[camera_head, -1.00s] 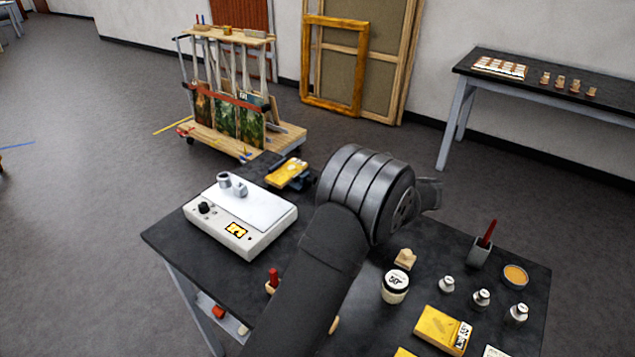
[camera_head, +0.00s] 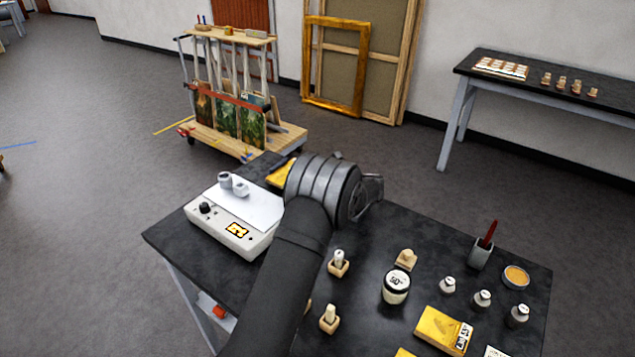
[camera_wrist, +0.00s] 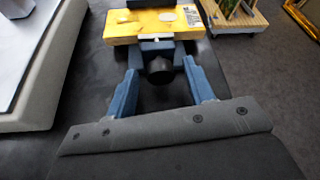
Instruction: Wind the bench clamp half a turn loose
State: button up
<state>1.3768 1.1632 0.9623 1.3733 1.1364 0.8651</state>
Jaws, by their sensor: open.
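The bench clamp (camera_wrist: 158,43) is at the top of the wrist view, with a yellow gilt fragment (camera_wrist: 150,24) in or on it. Its round dark knob (camera_wrist: 159,70) faces me. My gripper (camera_wrist: 160,74) is open, with one blue finger on each side of the knob. I cannot tell whether either finger touches it. In the head view my arm hides the clamp almost wholly; only a bit of the yellow fragment (camera_head: 280,174) shows to the left of my wrist.
A white box (camera_head: 232,222) with a dial and small grey pieces on top stands left of the clamp; it also edges the wrist view (camera_wrist: 40,85). Jars, a yellow box (camera_head: 443,330) and small wooden holders (camera_head: 338,265) cover the bench's right side. A cart (camera_head: 235,110) stands behind.

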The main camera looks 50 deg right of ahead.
jog(key=shift+c, duration=0.2)
jog(key=c, duration=1)
jog(key=shift+o, duration=0.2)
jog(key=shift+a+n+h, duration=0.15)
jog(key=shift+n+h, duration=0.95)
jog(key=shift+n, duration=0.5)
jog(key=o, duration=1)
jog(key=v, duration=1.7)
jog(key=shift+s+f, duration=0.25)
jog(key=shift+s, duration=0.05)
